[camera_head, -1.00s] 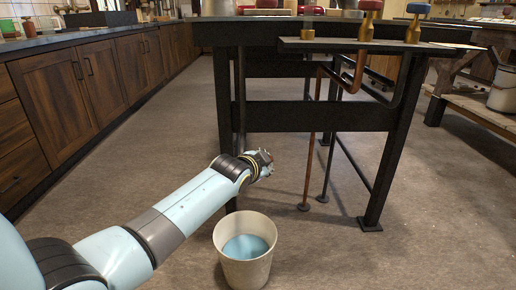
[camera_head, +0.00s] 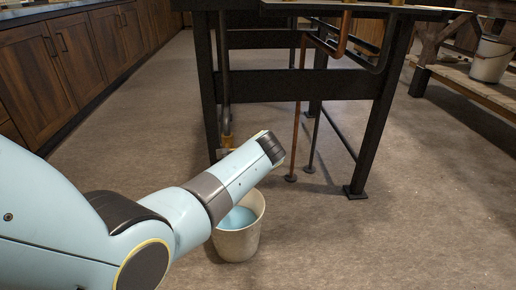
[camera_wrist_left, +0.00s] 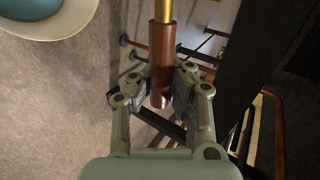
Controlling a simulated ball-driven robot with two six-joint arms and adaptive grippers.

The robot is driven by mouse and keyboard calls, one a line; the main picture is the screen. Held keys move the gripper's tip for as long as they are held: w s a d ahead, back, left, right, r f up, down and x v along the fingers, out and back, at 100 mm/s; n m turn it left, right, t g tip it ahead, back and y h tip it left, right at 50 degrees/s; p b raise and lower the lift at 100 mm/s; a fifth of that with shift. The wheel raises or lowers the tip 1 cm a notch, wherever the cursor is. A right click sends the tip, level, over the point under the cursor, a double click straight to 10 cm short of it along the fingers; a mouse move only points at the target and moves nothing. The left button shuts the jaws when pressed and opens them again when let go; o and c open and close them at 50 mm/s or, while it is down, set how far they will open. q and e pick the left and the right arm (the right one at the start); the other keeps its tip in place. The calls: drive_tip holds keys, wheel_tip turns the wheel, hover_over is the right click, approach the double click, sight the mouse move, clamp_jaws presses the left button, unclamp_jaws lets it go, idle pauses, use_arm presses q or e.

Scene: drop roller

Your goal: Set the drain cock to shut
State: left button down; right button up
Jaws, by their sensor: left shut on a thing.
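In the left wrist view, a reddish-brown cylindrical grip (camera_wrist_left: 161,48) on a brass rod (camera_wrist_left: 165,8) runs down from the top edge; it looks like the drain cock's handle. My left gripper (camera_wrist_left: 159,88) is shut on this grip, one finger on each side near its end. In the head view, a brass fitting (camera_head: 227,141) shows on the pipe by the table's left leg, just above my arm. My arm hides the left gripper and the handle there. The cock's setting cannot be told. My right gripper is not in view.
A pale bucket (camera_head: 236,244) with blue liquid stands below my left arm; its rim (camera_wrist_left: 78,27) shows in the wrist view. The dark table's legs (camera_head: 375,120), a crossbar (camera_head: 270,88) and a copper pipe (camera_head: 297,115) stand close.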

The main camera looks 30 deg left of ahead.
use_arm(q)
drive_tip(key=shift+s+d+f, duration=0.15)
drive_tip(key=shift+s+f, duration=0.2)
drive_tip(key=shift+f, duration=0.2)
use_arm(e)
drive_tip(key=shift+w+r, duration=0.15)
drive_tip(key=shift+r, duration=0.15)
use_arm(q)
drive_tip(key=c, duration=1.2)
unclamp_jaws()
drive_tip(key=shift+r, duration=0.25)
drive_tip(key=shift+w+r, duration=0.1)
drive_tip(key=shift+w+r, duration=0.1)
drive_tip(key=shift+r, duration=0.2)
wheel_tip(320, 180, up, 9)
drive_tip(key=shift+r, duration=0.2)
